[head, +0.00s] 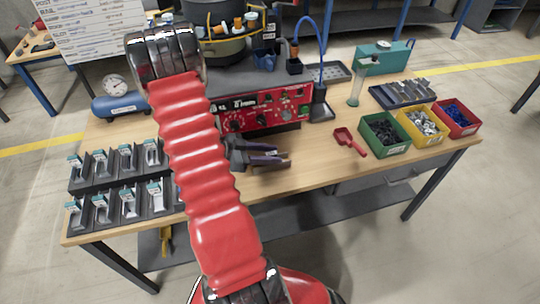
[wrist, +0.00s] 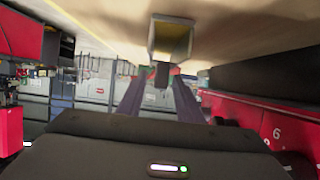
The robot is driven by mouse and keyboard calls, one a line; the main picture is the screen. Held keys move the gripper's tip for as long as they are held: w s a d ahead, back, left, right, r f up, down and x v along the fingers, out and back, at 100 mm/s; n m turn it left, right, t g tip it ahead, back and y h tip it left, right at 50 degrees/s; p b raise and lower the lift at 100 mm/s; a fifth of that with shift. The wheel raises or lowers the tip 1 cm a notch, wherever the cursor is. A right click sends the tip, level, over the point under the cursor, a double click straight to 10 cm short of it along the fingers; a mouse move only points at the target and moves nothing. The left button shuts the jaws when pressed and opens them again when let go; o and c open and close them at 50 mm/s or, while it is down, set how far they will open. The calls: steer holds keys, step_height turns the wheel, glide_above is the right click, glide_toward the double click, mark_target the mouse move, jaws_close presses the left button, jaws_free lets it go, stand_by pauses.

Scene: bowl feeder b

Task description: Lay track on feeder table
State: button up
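My gripper (head: 268,156) is low over the front of the wooden table, right of centre, pointing right. Its two purple fingers show apart from each other in the wrist view (wrist: 160,90). A small dark block shows between the fingertips there; I cannot tell if they grip it. Just past it is a grey, open-ended, channel-like piece (wrist: 153,40) with a yellowish inside, close to the wooden surface; I cannot tell if it is the track. The feeder (head: 262,108) has a red control panel with a dark bowl (head: 225,48) behind it. My arm hides part of it.
Green (head: 385,148), yellow (head: 424,141) and red (head: 461,131) bins of small parts stand at the right. A red scoop (head: 349,140) lies left of them. A dark slotted tray (head: 404,93) is behind. Several dark holders (head: 128,160) fill the left end. Front-centre wood is mostly clear.

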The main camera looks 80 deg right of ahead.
steer(key=shift+r, duration=0.1)
steer(key=shift+w+a+r, duration=0.25)
steer(key=shift+w, duration=0.25)
steer(key=v, duration=1.1)
stand_by(0.5)
steer(key=shift+s, duration=0.1)
